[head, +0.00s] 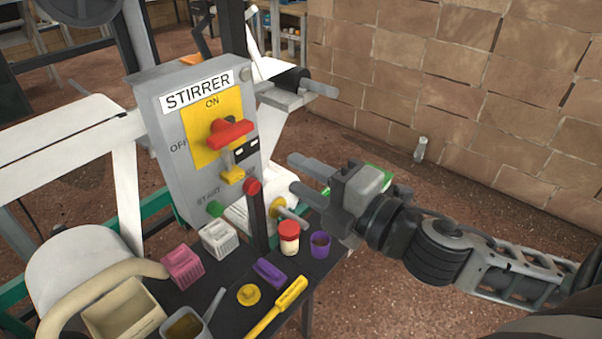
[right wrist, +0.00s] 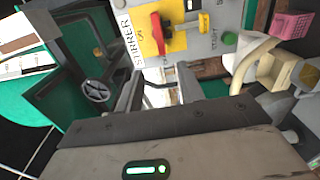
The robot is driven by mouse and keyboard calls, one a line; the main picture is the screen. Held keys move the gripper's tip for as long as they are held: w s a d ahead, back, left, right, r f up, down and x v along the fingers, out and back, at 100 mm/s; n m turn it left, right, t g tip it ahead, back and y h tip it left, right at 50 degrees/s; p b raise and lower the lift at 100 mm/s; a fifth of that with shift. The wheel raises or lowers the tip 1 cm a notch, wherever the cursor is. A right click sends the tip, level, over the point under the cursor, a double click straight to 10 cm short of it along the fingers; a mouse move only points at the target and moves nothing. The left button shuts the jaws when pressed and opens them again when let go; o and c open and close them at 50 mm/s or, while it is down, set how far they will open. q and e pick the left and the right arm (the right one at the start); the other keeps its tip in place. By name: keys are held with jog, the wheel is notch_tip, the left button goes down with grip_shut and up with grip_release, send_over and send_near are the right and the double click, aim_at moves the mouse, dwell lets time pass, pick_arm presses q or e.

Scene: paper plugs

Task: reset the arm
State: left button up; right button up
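My right gripper (head: 303,178) reaches in from the right in the head view, at the right side of the grey STIRRER box (head: 180,188). Its two fingers are apart and nothing is between them. In the right wrist view the fingers of my right gripper (right wrist: 160,90) are also spread and empty, with the STIRRER box (right wrist: 190,48) beyond them. The box has a yellow panel, a red switch handle (head: 230,134), a green button (head: 215,209) and a red button (head: 252,186). I cannot make out my left gripper in either view.
The dark table holds a red-lidded jar (head: 289,237), a purple cup (head: 320,245), a white basket (head: 219,239), a pink basket (head: 182,266) and a yellow-handled tool (head: 277,308). A brick wall (head: 480,90) stands at the right. Open floor lies before it.

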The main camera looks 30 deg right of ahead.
notch_tip(320, 180, down, 12)
jog(key=s+m+g+h, duration=0.1)
jog(key=m+g+h, duration=0.15)
jog(key=m, duration=0.65)
jog(key=s+a+f+m+g, duration=0.2)
jog(key=s+a+f+m, duration=0.1)
jog(key=f+m, duration=0.2)
jog(key=s+a+f+m+g, duration=0.2)
jog(key=s+a+f+m, duration=0.1)
jog(key=f+m, duration=0.3)
notch_tip(320, 180, down, 2)
jog(key=shift+s+a+f, duration=0.25)
jog(key=shift+s+a, duration=0.15)
jog(key=shift+s, duration=0.05)
